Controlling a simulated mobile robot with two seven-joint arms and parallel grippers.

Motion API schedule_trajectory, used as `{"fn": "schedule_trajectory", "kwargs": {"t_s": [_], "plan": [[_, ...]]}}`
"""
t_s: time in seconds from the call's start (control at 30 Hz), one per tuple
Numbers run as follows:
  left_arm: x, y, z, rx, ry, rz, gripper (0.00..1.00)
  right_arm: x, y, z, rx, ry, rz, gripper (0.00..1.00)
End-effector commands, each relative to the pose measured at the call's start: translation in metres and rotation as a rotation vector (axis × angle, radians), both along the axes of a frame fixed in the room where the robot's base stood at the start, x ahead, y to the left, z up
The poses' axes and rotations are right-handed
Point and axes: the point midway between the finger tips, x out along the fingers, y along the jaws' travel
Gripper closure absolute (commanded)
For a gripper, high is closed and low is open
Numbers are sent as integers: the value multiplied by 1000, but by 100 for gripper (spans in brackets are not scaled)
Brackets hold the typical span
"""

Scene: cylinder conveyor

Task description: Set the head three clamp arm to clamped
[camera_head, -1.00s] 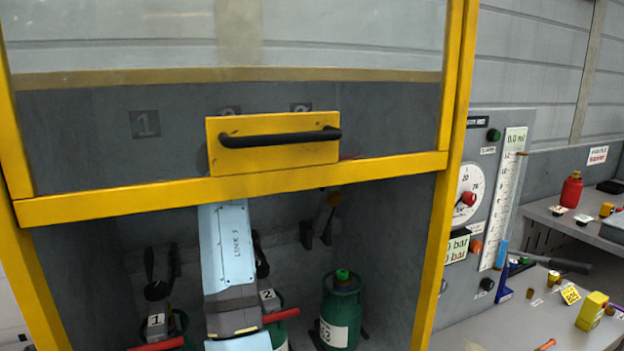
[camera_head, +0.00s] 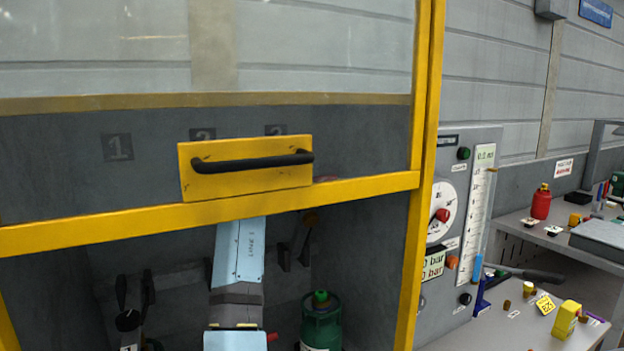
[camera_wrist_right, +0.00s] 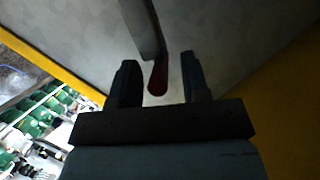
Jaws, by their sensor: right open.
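In the right wrist view my right gripper (camera_wrist_right: 158,62) is open. A dark grey bar with a dark red grip (camera_wrist_right: 158,78) reaches down between its two fingers, with no clear contact. This looks like the head three clamp arm, but no number shows there. In the head view my right arm rises behind the yellow guard frame; its gripper is hidden behind the yellow handle plate. A small red bit (camera_head: 326,179) shows just right of that plate. A green cylinder (camera_head: 321,325) stands below, right of my arm. My left gripper is not in view.
The yellow crossbar (camera_head: 360,188) and the plate with a black handle (camera_head: 250,162) cross in front of my arm. A gauge panel (camera_head: 462,215) and benches stand on the right. Several green cylinders (camera_wrist_right: 38,115) show at left in the wrist view.

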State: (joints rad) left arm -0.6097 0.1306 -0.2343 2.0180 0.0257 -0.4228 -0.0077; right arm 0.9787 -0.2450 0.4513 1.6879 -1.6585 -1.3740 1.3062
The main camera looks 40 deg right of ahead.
Motion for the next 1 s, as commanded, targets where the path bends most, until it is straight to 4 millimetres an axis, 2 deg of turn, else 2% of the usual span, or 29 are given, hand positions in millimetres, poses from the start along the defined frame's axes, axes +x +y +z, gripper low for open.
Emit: {"fn": "schedule_trajectory", "kwargs": {"t_s": [0.13,0.43,0.6,0.63,1.0], "plan": [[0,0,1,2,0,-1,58,0,-9,-3,1,0,0,58],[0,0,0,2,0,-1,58,0,-11,-4,1,1,1,58],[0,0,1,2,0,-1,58,0,-11,-3,-1,-1,2,97],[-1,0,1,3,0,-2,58,0,-11,-3,-1,-1,3,100],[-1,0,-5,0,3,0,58,0,-12,-5,-14,-25,3,100]]}}
